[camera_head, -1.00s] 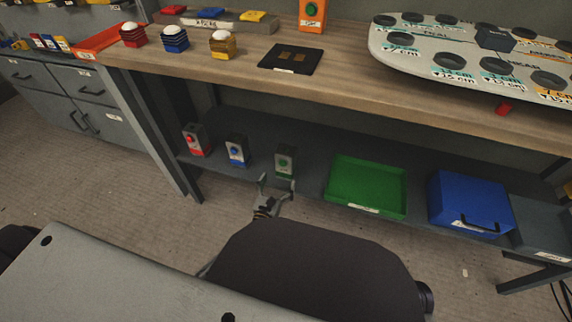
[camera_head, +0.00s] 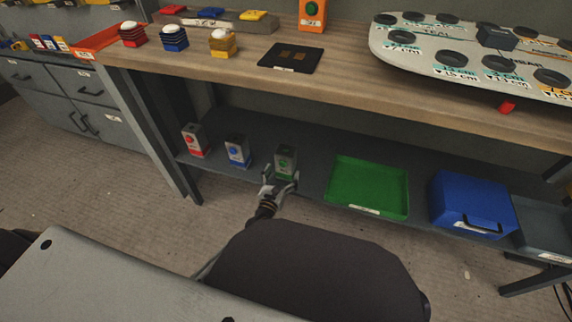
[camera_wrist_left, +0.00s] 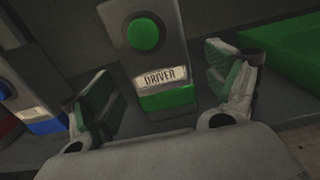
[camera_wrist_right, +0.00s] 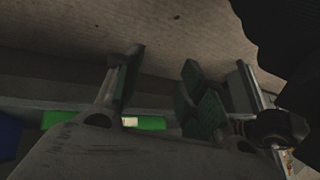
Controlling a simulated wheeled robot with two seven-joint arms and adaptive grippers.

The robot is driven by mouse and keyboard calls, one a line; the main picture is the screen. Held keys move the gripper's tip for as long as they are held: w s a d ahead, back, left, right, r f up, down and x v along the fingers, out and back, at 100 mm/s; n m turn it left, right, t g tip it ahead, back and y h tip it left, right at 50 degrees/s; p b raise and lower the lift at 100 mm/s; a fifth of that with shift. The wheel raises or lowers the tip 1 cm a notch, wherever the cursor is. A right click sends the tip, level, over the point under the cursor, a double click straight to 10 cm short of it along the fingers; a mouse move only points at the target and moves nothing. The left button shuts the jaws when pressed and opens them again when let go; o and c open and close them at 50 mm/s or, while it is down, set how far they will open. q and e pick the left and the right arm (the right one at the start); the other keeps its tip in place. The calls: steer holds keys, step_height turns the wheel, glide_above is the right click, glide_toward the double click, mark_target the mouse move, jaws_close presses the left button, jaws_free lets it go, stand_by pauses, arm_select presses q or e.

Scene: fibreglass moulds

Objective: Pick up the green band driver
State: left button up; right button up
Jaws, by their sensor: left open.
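The green band driver (camera_head: 286,158), a grey box with a green round button and a green band, stands upright on the lower shelf. In the left wrist view the driver (camera_wrist_left: 158,52) shows a "DRIVER" label above its green band. My left gripper (camera_head: 281,179) is open just in front of it. In that wrist view its two fingers (camera_wrist_left: 165,85) stand on either side of the driver's lower part, with gaps visible. My right gripper (camera_wrist_right: 158,85) is open and empty in its own wrist view, and is not seen in the head view.
A blue-band box (camera_head: 237,151) and a red-band box (camera_head: 194,139) stand to the left on the shelf (camera_head: 312,180). A green tray (camera_head: 368,186) and a blue lidded bin (camera_head: 470,203) are to the right. The wooden worktop (camera_head: 345,85) overhangs the shelf.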

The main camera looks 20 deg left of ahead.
arm_select(q)
steer(key=shift+w, duration=0.4)
steer(key=shift+w+f+b, duration=0.15)
steer(key=shift+w+b, duration=0.4)
steer(key=shift+w, duration=0.35)
steer(key=shift+w+b, duration=0.3)
steer(key=shift+w, duration=0.8)
arm_select(e)
steer(key=shift+a+f+t, duration=0.15)
steer(key=shift+f, duration=0.75)
steer(key=shift+a+f+t, duration=0.1)
steer(key=shift+f+t, duration=0.05)
steer(key=shift+f, duration=0.7)
arm_select(q)
steer(key=shift+c, duration=0.5)
steer(key=c, duration=1.3)
